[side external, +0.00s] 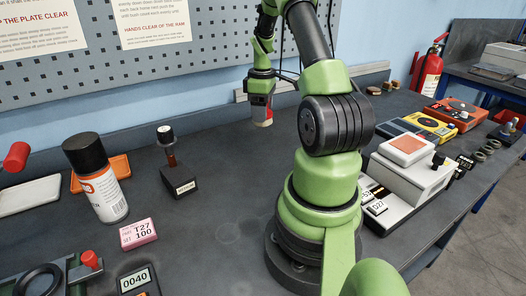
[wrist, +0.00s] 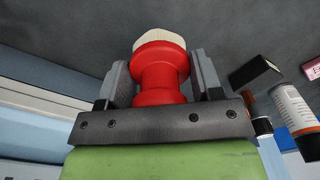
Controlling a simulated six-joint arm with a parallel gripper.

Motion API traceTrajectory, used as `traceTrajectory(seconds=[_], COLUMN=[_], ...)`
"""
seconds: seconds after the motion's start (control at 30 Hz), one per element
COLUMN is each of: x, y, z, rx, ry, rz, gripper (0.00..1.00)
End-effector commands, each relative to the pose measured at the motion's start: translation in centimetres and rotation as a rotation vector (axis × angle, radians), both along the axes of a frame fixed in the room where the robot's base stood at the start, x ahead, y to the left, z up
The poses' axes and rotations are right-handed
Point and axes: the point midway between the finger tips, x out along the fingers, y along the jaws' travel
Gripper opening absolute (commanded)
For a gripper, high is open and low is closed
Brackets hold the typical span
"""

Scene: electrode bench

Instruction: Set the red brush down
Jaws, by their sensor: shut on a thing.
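The red brush (wrist: 158,72) has a rounded red body with pale bristles. In the wrist view it sits between the two dark jaws of my gripper (wrist: 160,80), which is shut on it. In the side view my gripper (side external: 261,100) hangs over the back of the bench, and the red part with a pale tip (side external: 264,122) points down beneath it. Part of the brush is hidden by the gripper there. I cannot tell whether the tip touches the bench.
A spray can (side external: 102,190), a black block with a post (side external: 177,180) and a pink T27 label block (side external: 138,233) stand to the left. A grey machine (side external: 408,170) and yellow and orange devices (side external: 448,112) stand right. Bare bench (side external: 228,165) lies between.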

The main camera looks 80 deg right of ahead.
Motion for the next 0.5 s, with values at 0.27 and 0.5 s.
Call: traceTrajectory(seconds=[0.27, 0.5], x=[-0.2, -0.2], y=[-0.5, -0.4], z=[-4.5, -7.3], rx=[0.005, 0.004], ry=[0.002, 0.002], rz=[0.0, 0.0], gripper=[0.36, 0.36])
